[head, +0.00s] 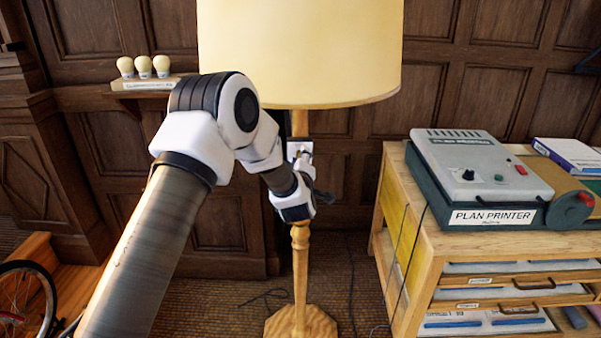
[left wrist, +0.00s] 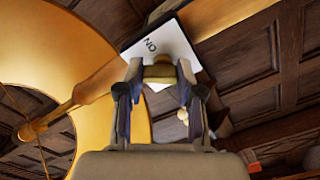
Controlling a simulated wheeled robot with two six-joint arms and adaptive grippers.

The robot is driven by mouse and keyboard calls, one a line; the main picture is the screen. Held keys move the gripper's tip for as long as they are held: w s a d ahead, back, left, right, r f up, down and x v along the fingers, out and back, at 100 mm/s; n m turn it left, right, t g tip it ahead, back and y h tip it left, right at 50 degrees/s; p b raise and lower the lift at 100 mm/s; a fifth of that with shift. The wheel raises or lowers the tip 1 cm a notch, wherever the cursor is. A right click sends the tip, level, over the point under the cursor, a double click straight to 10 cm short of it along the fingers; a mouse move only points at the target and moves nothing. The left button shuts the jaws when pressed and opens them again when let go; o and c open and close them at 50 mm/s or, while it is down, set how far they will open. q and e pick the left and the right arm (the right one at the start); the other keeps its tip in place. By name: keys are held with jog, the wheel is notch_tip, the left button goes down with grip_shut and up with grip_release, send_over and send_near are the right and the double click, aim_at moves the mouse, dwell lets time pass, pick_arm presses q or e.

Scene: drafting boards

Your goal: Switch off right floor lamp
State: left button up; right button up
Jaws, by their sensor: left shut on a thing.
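The floor lamp (head: 300,258) stands ahead of me, with a wide cream shade, a turned wooden post and a wooden base. Its shade (head: 300,55) looks bright and warm, as if lit. A small white plate (head: 294,147) sits on the post below the shade; in the left wrist view the plate (left wrist: 150,44) reads "ON". My left gripper (head: 304,160) is at the post by this plate. In the left wrist view its fingers (left wrist: 159,76) are shut on a small brass-coloured switch knob (left wrist: 159,71) at the plate. My forearm hides part of the scene.
A plan printer (head: 478,175) stands on a wooden drawer cabinet (head: 400,262) to the right. A small shelf (head: 140,84) with three pale bulbs is on the panelled wall at left. A bicycle wheel (head: 22,300) shows at lower left. Dark cords lie on the floor around the lamp.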

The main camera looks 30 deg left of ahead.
pick_arm(q)
jog(key=n+b, duration=0.1)
jog(key=b, duration=0.1)
jog(key=n+b, duration=0.4)
jog(key=b, duration=0.1)
jog(key=shift+a+f, duration=0.1)
jog(key=shift+f, duration=0.15)
jog(key=shift+r+n+b, duration=0.25)
jog(key=shift+n+b, duration=0.85)
jog(key=shift+b, duration=0.05)
jog(key=o, duration=1.2)
jog(key=shift+c, duration=0.2)
jog(key=v, duration=1.2)
jog(key=shift+s+a, duration=0.1)
jog(key=shift+s, duration=0.05)
